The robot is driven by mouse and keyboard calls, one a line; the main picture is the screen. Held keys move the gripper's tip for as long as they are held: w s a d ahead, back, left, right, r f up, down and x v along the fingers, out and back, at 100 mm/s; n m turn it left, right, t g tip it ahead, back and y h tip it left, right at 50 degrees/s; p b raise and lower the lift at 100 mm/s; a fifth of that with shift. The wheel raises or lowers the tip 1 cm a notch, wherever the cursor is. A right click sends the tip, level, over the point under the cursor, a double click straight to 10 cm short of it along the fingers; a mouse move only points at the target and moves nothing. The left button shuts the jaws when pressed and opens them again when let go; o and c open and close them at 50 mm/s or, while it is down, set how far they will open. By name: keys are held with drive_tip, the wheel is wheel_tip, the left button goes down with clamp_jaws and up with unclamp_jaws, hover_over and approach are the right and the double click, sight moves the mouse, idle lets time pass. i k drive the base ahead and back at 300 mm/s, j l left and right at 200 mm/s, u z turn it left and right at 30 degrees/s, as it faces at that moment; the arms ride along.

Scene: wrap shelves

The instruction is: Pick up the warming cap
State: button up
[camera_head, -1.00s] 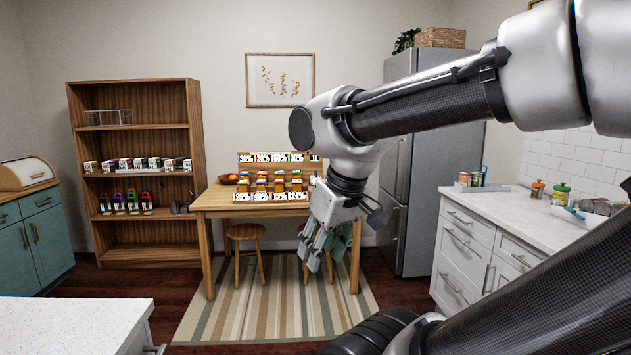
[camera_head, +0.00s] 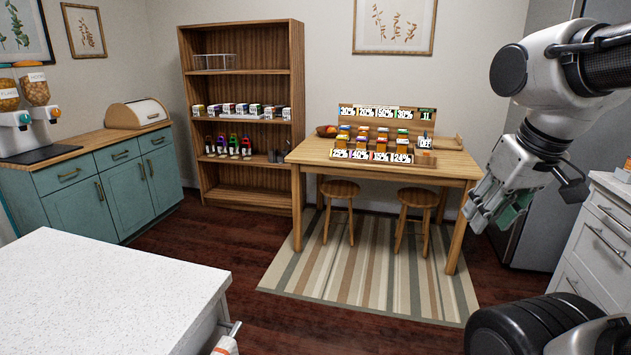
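I cannot make out which thing is the warming cap; the small goods are too far off to identify. Several small coloured packs (camera_head: 381,142) stand in rows on a tiered wooden display with percentage labels on the table. A row of small boxes (camera_head: 242,110) and several coloured items (camera_head: 233,147) stand on shelves of the wooden bookcase (camera_head: 297,100). My gripper (camera_head: 490,212) hangs in the air at the right, well in front of the table. Its grey fingers and a green part show, but the spacing of the fingertips is unclear.
The wooden table (camera_head: 465,170) has two stools (camera_head: 340,188) before it on a striped rug (camera_head: 350,275). A white counter (camera_head: 110,290) fills the lower left. Teal cabinets (camera_head: 130,190) line the left wall. Open floor (camera_head: 235,230) lies before the bookcase.

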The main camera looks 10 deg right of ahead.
sight(424, 141)
drive_tip(key=i+l+z, duration=0.4)
drive_tip(key=i, duration=0.45)
drive_tip(key=i+z, duration=0.4)
drive_tip(key=i, duration=0.45)
drive_tip(key=i+u, duration=0.1)
drive_tip(key=i, duration=0.45)
drive_tip(key=i+l+u, duration=0.1)
drive_tip(key=i, duration=0.5)
drive_tip(key=i+l+u, duration=0.1)
drive_tip(key=i, duration=0.45)
drive_tip(key=i+l+u, duration=0.1)
drive_tip(key=i, duration=0.45)
drive_tip(key=l, duration=0.1)
